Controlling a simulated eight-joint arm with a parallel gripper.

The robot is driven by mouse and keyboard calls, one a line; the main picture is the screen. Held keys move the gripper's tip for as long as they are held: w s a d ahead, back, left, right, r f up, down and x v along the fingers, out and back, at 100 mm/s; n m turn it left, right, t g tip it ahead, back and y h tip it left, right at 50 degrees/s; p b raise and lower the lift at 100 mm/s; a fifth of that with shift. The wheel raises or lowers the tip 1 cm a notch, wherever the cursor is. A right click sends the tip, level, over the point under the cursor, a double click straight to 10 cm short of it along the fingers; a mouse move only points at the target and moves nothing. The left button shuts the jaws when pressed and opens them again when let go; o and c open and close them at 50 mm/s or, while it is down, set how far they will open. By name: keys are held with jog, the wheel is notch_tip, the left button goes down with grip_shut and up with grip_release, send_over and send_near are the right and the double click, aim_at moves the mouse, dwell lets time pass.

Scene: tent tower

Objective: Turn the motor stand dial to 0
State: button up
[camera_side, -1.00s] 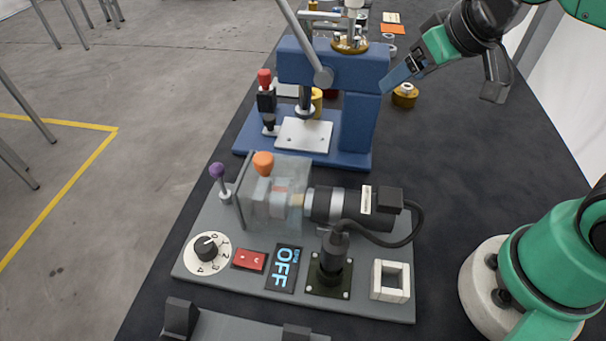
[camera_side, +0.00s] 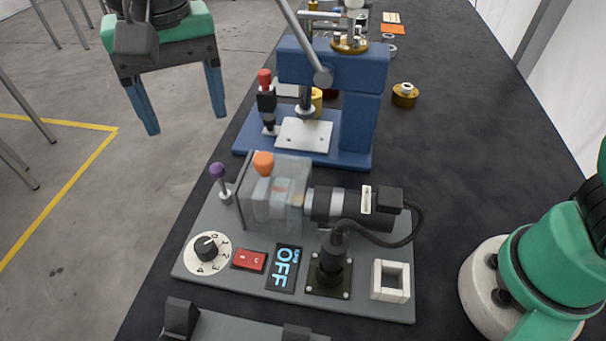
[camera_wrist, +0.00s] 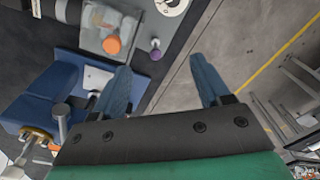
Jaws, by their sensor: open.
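The motor stand (camera_side: 230,285) is a grey plate on the dark table. Its dial (camera_side: 206,248) is a black knob on a white numbered disc at the plate's front left; which number it points at is too small to read surely. The dial's edge also shows at the top of the wrist view (camera_wrist: 172,4). My gripper (camera_side: 186,120) is open and empty, fingers pointing down, high at the upper left beyond the table's left edge. It is well apart from the dial. Both fingers show in the wrist view (camera_wrist: 163,75) with nothing between them.
Beside the dial are a red switch (camera_side: 249,260) and a display reading OFF (camera_side: 283,268). A purple-knobbed lever (camera_side: 219,175), an orange knob (camera_side: 263,163) and a motor (camera_side: 345,205) stand behind. A blue press (camera_side: 360,125) stands farther back. Open floor lies left.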

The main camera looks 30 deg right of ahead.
send_over(203, 243)
jog(key=f, duration=0.2)
jog(key=shift+g+h, duration=0.3)
notch_tip(203, 243, down, 17)
jog(key=shift+f, duration=0.1)
grip_shut()
